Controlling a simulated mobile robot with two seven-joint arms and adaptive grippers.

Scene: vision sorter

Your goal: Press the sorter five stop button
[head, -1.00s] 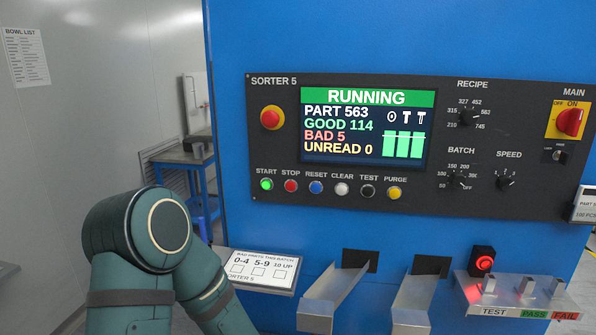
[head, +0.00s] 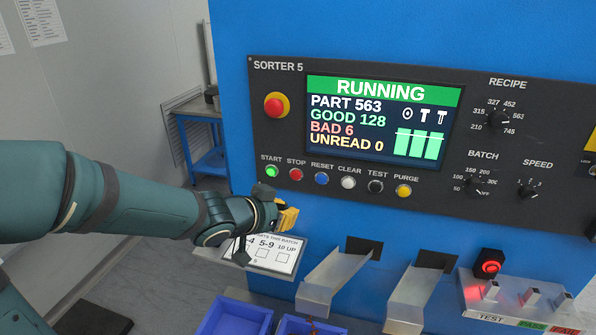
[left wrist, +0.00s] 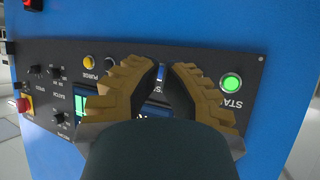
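The sorter five panel (head: 330,100) is on the blue machine, and its screen (head: 378,118) reads RUNNING. The red STOP button (head: 296,174) is in the button row, between the green START button (head: 271,171) and the blue RESET button (head: 321,179). My left gripper (head: 288,216) is below the STOP button, apart from the panel. In the left wrist view its gold-backed fingers (left wrist: 164,72) face the button row with a narrow gap between the tips. There START (left wrist: 231,82) shows to the right, and STOP is hidden behind a finger. My right gripper is out of view.
A red emergency button (head: 276,105) on a yellow base is above START. The batch card (head: 268,256) lies just below my left gripper. Metal chutes (head: 335,278) stick out to the right, with blue bins (head: 236,318) below.

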